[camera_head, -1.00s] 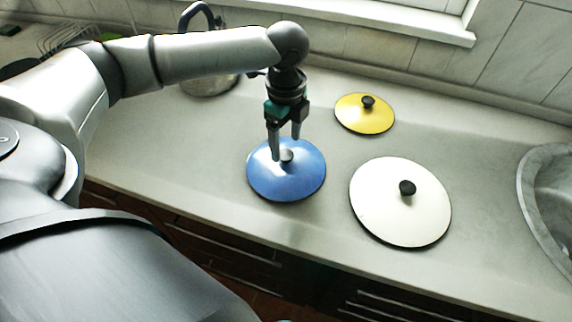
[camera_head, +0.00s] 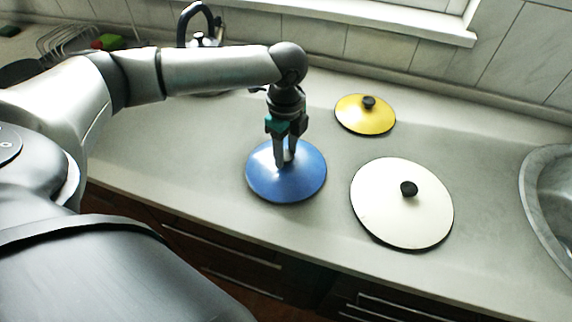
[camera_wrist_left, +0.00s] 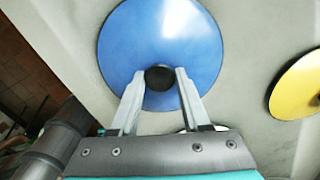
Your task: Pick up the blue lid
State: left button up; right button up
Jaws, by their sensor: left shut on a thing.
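The blue lid (camera_head: 262,181) lies on the grey counter, and it also shows in the left wrist view (camera_wrist_left: 150,35). Its black knob (camera_wrist_left: 159,77) sits between the fingertips in the left wrist view; in the head view the fingers hide most of it. My left gripper (camera_head: 285,163) points down over the middle of the lid, shut on the knob; its two fingers also show in the left wrist view (camera_wrist_left: 160,84). I cannot see a gap between the lid and the counter. My right gripper is not in view.
A white lid (camera_head: 395,215) with a black knob lies to the right, and a smaller yellow lid (camera_head: 356,118) lies behind it. A kettle (camera_head: 203,40) stands at the back left, partly behind my arm. A sink (camera_head: 548,190) is at the right. The counter's front edge runs before the lids.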

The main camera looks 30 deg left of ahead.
pick_arm(q)
grip_shut()
jog(key=shift+r, duration=0.1)
